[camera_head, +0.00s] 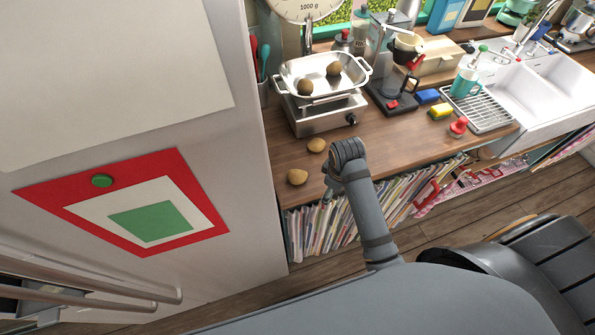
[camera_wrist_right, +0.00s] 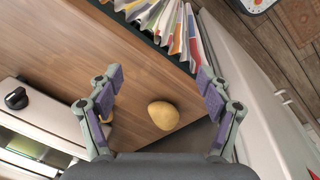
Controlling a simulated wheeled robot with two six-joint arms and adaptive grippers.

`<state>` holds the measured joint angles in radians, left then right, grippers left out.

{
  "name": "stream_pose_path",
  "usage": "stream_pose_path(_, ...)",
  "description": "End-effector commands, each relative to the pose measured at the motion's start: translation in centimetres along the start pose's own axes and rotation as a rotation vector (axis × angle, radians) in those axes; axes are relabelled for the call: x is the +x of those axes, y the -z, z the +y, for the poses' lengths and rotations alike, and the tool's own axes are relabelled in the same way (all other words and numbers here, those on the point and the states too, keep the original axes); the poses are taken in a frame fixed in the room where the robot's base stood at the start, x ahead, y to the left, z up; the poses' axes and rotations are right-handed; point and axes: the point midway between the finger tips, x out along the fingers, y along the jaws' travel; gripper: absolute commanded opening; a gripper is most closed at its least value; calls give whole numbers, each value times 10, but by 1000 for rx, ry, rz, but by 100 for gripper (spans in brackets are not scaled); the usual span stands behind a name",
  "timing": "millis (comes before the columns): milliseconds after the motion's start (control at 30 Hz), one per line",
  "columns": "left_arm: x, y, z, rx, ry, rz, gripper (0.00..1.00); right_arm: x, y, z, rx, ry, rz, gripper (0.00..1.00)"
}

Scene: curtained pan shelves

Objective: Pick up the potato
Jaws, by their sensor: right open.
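Two brown potatoes lie on the wooden counter. The nearer potato (camera_head: 297,177) is close to the fridge side; in the right wrist view this potato (camera_wrist_right: 163,115) shows between and below my open fingers. The other potato (camera_head: 316,145) lies nearer the stove and is mostly hidden behind a finger in the wrist view (camera_wrist_right: 107,118). Two more potatoes (camera_head: 305,87) (camera_head: 333,69) sit in a metal pan (camera_head: 291,84). My right gripper (camera_head: 331,187) is open and empty, to the right of the nearer potato, above the counter's front edge. My left gripper is not in view.
The pan rests on a small stove (camera_head: 322,117) behind the potatoes. The fridge (camera_head: 225,110) walls off the left side. Books (camera_head: 320,228) fill the shelf under the counter edge. A coffee stand (camera_head: 392,95), sponges and sink (camera_head: 545,85) are to the right.

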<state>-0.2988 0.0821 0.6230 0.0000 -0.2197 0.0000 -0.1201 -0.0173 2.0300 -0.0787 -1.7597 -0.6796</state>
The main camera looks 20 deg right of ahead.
Motion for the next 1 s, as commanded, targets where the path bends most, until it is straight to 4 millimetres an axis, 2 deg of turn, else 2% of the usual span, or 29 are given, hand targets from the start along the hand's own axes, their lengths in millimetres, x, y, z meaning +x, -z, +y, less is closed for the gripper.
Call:
stream_pose_path(33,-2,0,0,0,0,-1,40,-5,13,4,-59,15,-5,78)
stream_pose_path(267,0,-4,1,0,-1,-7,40,-11,67,12,-389,103,-35,78)
stream_pose_path(400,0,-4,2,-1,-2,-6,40,-24,100,14,-604,159,-40,78)
stream_pose_path(533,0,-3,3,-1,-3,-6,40,-39,125,14,-777,202,-41,78)
stream_pose_path(600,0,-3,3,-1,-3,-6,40,-44,132,14,-831,215,-40,78)
stream_pose_path(767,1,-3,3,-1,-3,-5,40,-43,133,13,-856,223,-42,78)
stream_pose_path(867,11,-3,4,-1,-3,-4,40,-33,132,12,-855,222,-42,78)
stream_pose_path(1000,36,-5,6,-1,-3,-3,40,-8,129,7,-854,221,-42,78)
